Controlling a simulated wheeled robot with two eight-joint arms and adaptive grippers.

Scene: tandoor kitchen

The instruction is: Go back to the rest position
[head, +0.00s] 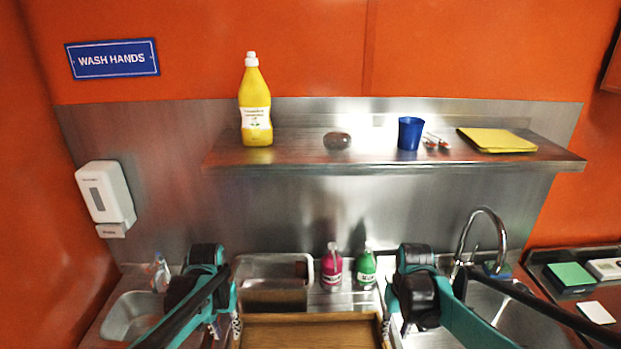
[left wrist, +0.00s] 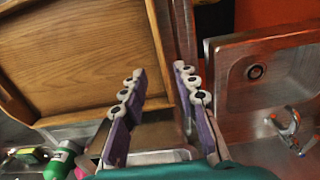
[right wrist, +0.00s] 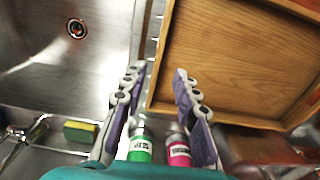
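A wooden tray (head: 305,318) stands at the bottom middle of the head view. It looks empty in both wrist views. My left gripper (head: 232,325) is at the tray's left side. In the left wrist view its two fingers (left wrist: 157,76) are apart, with the tray's side edge between them in the picture. My right gripper (head: 388,325) is at the tray's right side. In the right wrist view its fingers (right wrist: 157,70) are also apart, with the tray's other side edge between them. Neither gripper is shut on the tray; I cannot tell their height above its edges.
A steel basin (head: 273,270), a pink bottle (head: 331,268) and a green bottle (head: 367,268) stand behind the tray. Sinks lie on both sides, with a tall tap (head: 483,212) at right. A shelf (head: 300,158) above holds a yellow bottle (head: 255,105) and a blue cup (head: 410,134).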

